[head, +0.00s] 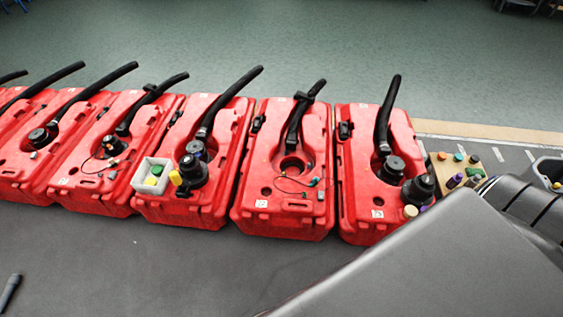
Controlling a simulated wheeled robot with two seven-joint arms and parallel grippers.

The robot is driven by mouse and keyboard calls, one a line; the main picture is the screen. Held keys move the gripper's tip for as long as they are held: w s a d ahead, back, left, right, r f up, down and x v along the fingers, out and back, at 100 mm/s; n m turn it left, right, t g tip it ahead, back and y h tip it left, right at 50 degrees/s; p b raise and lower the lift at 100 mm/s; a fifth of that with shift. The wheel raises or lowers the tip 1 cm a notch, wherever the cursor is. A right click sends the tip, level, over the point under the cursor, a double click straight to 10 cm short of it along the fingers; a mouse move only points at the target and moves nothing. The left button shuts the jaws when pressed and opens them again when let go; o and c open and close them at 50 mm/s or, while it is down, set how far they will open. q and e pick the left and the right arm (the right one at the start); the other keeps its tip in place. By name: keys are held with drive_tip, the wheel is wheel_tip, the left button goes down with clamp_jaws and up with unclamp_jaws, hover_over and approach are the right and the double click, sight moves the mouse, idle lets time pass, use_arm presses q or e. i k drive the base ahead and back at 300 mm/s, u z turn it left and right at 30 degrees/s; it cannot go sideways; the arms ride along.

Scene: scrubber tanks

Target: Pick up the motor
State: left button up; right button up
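A row of red scrubber tanks stands across the view. A black round motor (191,172) sits on the tank (210,212) left of the middle, beside a white box and a yellow object. Another black motor-like part (418,190) sits on the front right of the rightmost tank (362,215), next to a round black cap (392,169). The tank between them (262,190) has an open round hole (291,166) with thin wires beside it and no motor on it. I cannot tell which motor is meant. Neither gripper shows in the view.
Black hoses rise from the tanks. The white box (147,182) holds green and yellow items. A wooden board (445,165) with small colored parts lies at the right. A grey bin (548,170) is beyond it. Dark grey shapes cover the lower right. The grey surface (120,255) in front is mostly clear.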

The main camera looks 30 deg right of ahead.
sight(194, 172)
drive_tip(key=u, duration=0.55)
drive_tip(key=k, duration=0.65)
drive_tip(key=u, duration=0.7)
drive_tip(key=i, duration=1.25)
drive_tip(key=z, duration=0.55)
